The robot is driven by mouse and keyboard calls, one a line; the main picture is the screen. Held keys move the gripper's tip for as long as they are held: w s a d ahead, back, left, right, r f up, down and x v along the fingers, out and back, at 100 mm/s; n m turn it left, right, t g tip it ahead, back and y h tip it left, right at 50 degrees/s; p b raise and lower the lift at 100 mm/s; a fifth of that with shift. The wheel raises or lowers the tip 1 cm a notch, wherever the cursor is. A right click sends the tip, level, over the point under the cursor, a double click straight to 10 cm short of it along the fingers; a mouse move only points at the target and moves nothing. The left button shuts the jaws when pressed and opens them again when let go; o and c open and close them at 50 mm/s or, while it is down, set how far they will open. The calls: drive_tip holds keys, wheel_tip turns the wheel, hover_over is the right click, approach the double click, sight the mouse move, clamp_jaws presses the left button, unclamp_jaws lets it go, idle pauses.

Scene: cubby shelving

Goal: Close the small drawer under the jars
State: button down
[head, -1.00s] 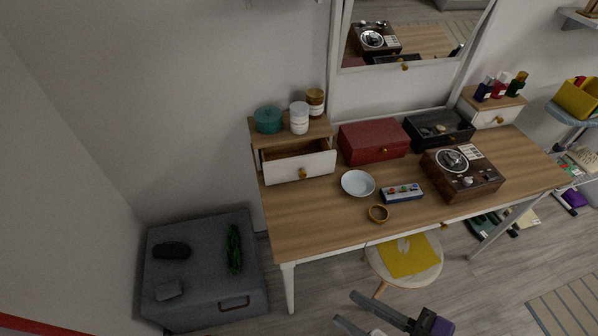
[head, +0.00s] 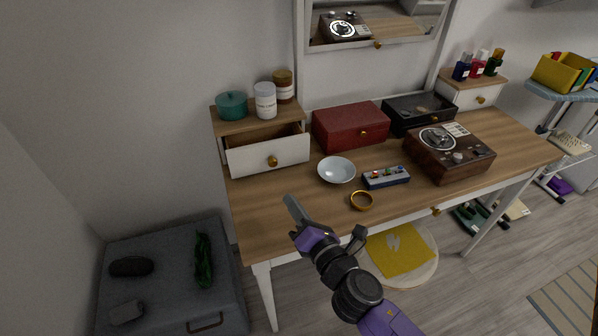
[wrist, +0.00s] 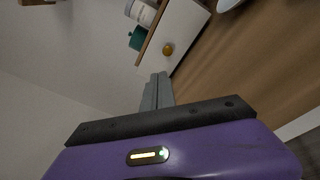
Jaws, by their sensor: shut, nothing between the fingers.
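The small drawer (head: 267,155) has a white front and a round gold knob. It stands pulled out of the small wooden unit (head: 226,123) on the left of the desk. On that unit stand the jars: a teal one (head: 231,106), a white one (head: 265,101) and an amber one (head: 283,86). My gripper (head: 293,207) is shut and empty, in front of and below the drawer, apart from it. In the wrist view the gripper's shut fingers (wrist: 156,92) point toward the drawer front (wrist: 178,32) and its knob.
On the desk (head: 260,203) are a pale bowl (head: 336,170), a gold ring (head: 361,201), a small blue-and-white box (head: 385,177), a red box (head: 350,126) and a record player (head: 449,153). A grey chest (head: 170,270) stands on the floor at left.

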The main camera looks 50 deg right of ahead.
sight(288, 154)
drive_tip(key=d+n, duration=0.1)
drive_tip(key=n, duration=0.1)
drive_tip(key=d+f+n+h, duration=0.1)
drive_tip(key=d+n, duration=0.1)
drive_tip(key=s+d+n+g+h, duration=0.1)
drive_tip(key=n, duration=0.1)
drive_tip(key=shift+d+f, duration=0.2)
drive_tip(key=shift+d+n+h, duration=0.2)
drive_tip(key=shift+n+h, duration=0.2)
drive_tip(key=shift+n, duration=0.4)
drive_tip(key=shift+d, duration=0.1)
drive_tip(key=x, duration=0.4)
drive_tip(key=p+x, duration=0.1)
drive_tip(key=x, duration=0.4)
drive_tip(key=p+x, duration=0.1)
drive_tip(key=x, duration=0.3)
drive_tip(key=shift+w+d+f, duration=0.2)
drive_tip(key=shift+w+f, duration=0.05)
drive_tip(key=shift+w, duration=0.1)
